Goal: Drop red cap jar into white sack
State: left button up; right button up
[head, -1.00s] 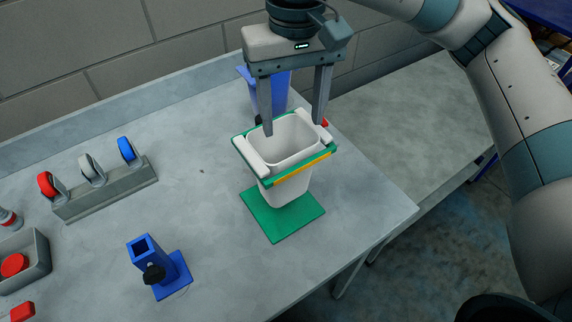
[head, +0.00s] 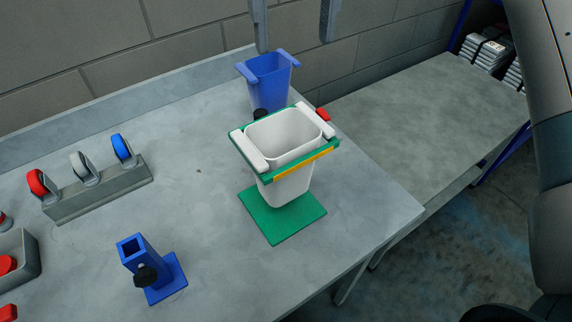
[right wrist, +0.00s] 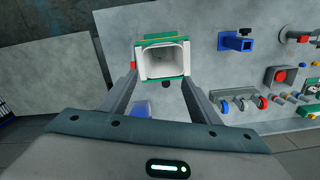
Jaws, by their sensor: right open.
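The white sack (head: 285,180) is an open, white bin-like container, held upright in a green frame over a green base plate. It also shows in the right wrist view (right wrist: 167,60), between my fingers; its visible inside looks empty, though the near inner wall and part of the floor are hidden in the head view. I cannot make out a red cap jar in any view. My right gripper (head: 295,46) is open and empty, up at the top of the head view, above and behind the sack. Its two fingers also show in the right wrist view (right wrist: 160,80). My left gripper is not in view.
A blue bin (head: 268,82) stands behind the sack. A rack (head: 98,191) with red, white and blue rolls lies at left, a blue square-tube stand (head: 150,270) at front, and a grey tray (head: 31,262) with a red item at the left edge. The table's middle is clear.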

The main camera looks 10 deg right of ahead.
jog(key=shift+r, duration=2.4)
jog(key=shift+f, duration=0.1)
